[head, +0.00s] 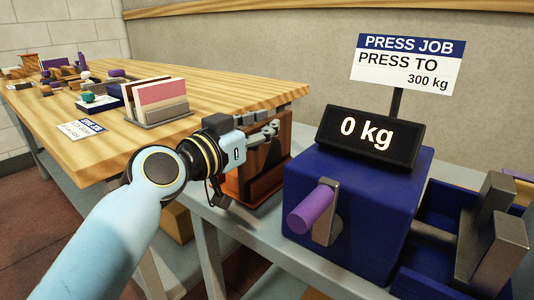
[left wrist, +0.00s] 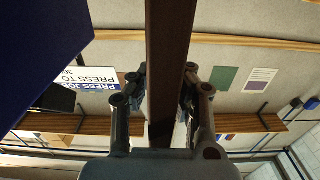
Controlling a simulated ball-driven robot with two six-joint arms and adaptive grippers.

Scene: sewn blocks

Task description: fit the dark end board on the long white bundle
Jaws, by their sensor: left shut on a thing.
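My left gripper (head: 268,132) is at the top of a brown wooden rack or stack of boards (head: 268,172), beside the blue press. In the left wrist view, the gripper (left wrist: 165,100) is shut on a dark brown board (left wrist: 167,60), which runs edge-on between its fingers. In the head view I cannot tell the held board apart from the brown wood around it. I cannot make out a long white bundle in either view. My right gripper is not in view.
The blue press (head: 350,200) has a purple handle (head: 311,209), a display (head: 367,138) reading 0 kg and grey metal jaws (head: 487,240). A sign (head: 408,64) says to press to 300 kg. The wooden table (head: 205,95) carries a card rack (head: 157,118) and several small blocks.

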